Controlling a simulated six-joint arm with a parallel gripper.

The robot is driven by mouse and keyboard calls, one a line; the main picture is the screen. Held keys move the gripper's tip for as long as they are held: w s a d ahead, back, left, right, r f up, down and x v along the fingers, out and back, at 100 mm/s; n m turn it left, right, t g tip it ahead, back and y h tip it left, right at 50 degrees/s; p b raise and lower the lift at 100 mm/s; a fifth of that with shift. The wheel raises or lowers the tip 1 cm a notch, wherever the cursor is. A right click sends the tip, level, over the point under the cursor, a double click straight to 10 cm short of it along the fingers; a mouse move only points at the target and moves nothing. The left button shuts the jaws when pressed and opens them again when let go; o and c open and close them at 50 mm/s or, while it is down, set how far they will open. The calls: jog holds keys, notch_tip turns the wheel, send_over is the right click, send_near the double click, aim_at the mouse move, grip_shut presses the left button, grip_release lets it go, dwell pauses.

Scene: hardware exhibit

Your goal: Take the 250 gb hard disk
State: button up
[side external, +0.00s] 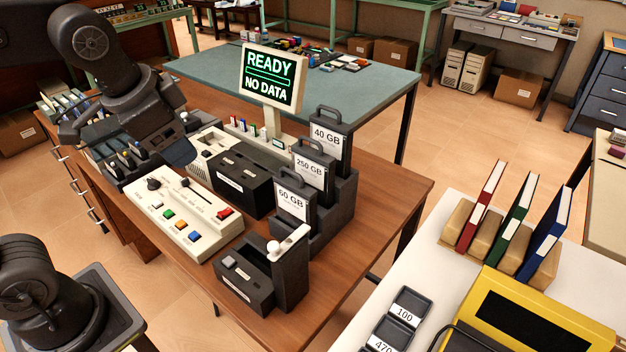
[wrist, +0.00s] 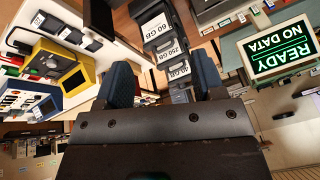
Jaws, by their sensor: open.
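The 250 GB hard disk (side external: 311,171) is a dark cartridge with a white label and a top handle. It stands upright in the middle slot of a stepped dark rack (side external: 342,208), between the 40 GB disk (side external: 326,138) behind and the 60 GB disk (side external: 292,202) in front. In the wrist view the 250 GB disk (wrist: 171,50) shows upside down, between the fingers but farther off. My gripper (side external: 180,152) is left of the rack, above the wooden desk, apart from the disks. In the wrist view my gripper (wrist: 163,80) is open and empty.
A monitor (side external: 272,77) reading "READY NO DATA" stands behind the rack. A black drive box (side external: 238,182) and a beige button console (side external: 180,215) lie left of the rack. A dark lever unit (side external: 262,272) stands in front. The desk's right side (side external: 395,185) is clear.

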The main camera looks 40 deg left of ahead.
jog(key=w+d+r+m+g+y, duration=0.2)
jog(key=w+d+m, duration=0.2)
jog(key=w+m, duration=0.55)
jog(key=m+y, duration=0.2)
jog(key=m, duration=0.3)
send_near(315, 153)
jog(key=shift+g, duration=0.4)
jog(key=x, duration=0.5)
jog(key=shift+w+d, duration=0.1)
jog(key=shift+d, duration=0.1)
jog(key=shift+w+x, duration=0.2)
jog(key=shift+x, duration=2.5)
jog(key=shift+a+r, duration=0.1)
jog(key=shift+a, duration=0.05)
jog(key=shift+c, duration=0.3)
grip_shut()
jog(key=shift+w+r, duration=0.1)
